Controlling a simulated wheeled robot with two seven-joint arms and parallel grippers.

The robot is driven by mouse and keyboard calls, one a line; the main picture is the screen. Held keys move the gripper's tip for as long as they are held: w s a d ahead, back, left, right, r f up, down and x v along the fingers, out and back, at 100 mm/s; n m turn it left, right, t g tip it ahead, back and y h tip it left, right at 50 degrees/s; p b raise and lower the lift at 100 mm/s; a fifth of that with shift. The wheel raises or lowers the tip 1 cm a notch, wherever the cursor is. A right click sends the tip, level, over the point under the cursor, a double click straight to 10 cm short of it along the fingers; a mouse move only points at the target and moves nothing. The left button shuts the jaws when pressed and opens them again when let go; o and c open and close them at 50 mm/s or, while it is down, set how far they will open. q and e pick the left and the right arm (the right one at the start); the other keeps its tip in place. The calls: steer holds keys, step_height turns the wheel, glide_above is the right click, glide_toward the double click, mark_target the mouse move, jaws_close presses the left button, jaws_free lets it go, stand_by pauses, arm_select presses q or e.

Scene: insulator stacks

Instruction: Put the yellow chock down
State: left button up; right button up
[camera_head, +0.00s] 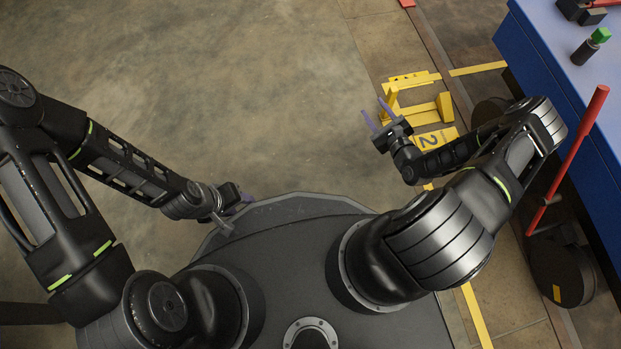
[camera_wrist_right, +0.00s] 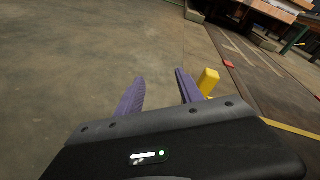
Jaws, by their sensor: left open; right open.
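Yellow chock-like pieces (camera_head: 420,110) sit on the floor at the upper right of the head view, just right of my right gripper (camera_head: 375,110). I cannot tell whether they are one piece or two. My right gripper is open with purple fingers, and nothing shows between them. In the right wrist view a yellow block (camera_wrist_right: 208,81) stands just right of the right finger, outside the open jaws (camera_wrist_right: 160,88). My left gripper (camera_head: 240,203) is low at the left of my base, partly hidden behind its own wrist.
A yellow plate marked 2 (camera_head: 436,139) lies below the yellow pieces. A blue table (camera_head: 560,65) stands at the right with a green-topped bottle (camera_head: 591,46). A red-handled lever (camera_head: 580,135) rises beside it. The floor to the left is clear.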

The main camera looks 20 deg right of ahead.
steer(key=a+n+g+y, duration=0.2)
steer(key=a+n+g, duration=0.2)
steer(key=a+n, duration=0.55)
steer(key=s+a+r+n+g, duration=0.3)
steer(key=s+a+n+g, duration=0.6)
steer(key=s+a+n, duration=0.7)
steer(key=shift+s+a+n, duration=0.25)
steer(key=shift+s+n, duration=0.5)
steer(key=shift+s, duration=0.5)
arm_select(q)
steer(key=shift+r, duration=0.1)
steer(key=s+d+r+p, duration=0.1)
steer(key=r+p, duration=1.8)
steer(key=s+r+g+p, duration=0.1)
steer(key=s+r+p, duration=0.1)
steer(key=r+p, duration=1.8)
steer(key=shift+s+d+m, duration=0.3)
steer(key=shift+d, duration=0.1)
arm_select(e)
steer(key=s+a+r, duration=0.1)
steer(key=r, duration=1.8)
steer(key=s+a+r+g, duration=0.1)
steer(key=s+r, duration=0.1)
steer(key=r, duration=1.8)
steer(key=shift+s+n+y, duration=0.25)
steer(key=shift+n+y, duration=0.05)
steer(key=shift+y, duration=0.1)
steer(key=shift+o, duration=0.3)
